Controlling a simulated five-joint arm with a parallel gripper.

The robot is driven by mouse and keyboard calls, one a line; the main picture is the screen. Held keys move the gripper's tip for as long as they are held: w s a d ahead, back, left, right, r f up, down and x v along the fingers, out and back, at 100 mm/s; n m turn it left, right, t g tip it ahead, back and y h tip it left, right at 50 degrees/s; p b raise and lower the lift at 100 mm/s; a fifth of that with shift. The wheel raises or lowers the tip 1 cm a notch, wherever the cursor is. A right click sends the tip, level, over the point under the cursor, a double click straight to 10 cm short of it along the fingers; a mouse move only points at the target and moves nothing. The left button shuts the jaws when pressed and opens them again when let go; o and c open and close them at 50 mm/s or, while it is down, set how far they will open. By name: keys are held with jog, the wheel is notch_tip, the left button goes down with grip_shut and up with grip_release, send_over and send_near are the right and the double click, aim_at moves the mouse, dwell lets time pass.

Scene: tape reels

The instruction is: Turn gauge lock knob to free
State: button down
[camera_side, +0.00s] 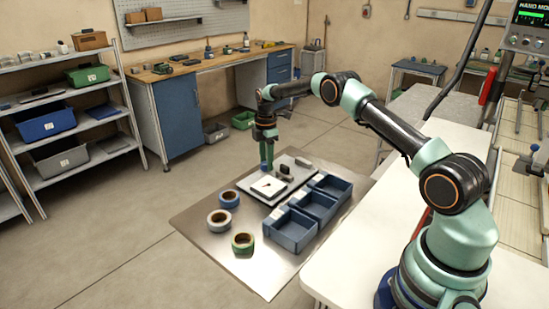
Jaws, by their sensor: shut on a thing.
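The gauge (250,187) is a flat pale unit with a white dial and a small dark and red mark on it. It lies toward the back of the metal work plate. My gripper (266,166) points straight down at the gauge's back left edge, its tips low and close to the surface. It is shut on the lock knob, which the fingers mostly hide. The knob's turn position cannot be read at this size. A small dark upright part (285,171) stands to the right of my gripper.
Three tape reels, blue (229,193), pale (211,218) and green-edged (236,250), lie on the plate (205,250) at left and front. Blue open bins (291,244) stand in a row to the right.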

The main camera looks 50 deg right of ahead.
jog(key=shift+w+a+r, duration=0.1)
jog(key=shift+r, duration=0.05)
dwell(0.4)
jog(key=shift+c, duration=2.4)
grip_release()
notch_tip(320, 180, up, 12)
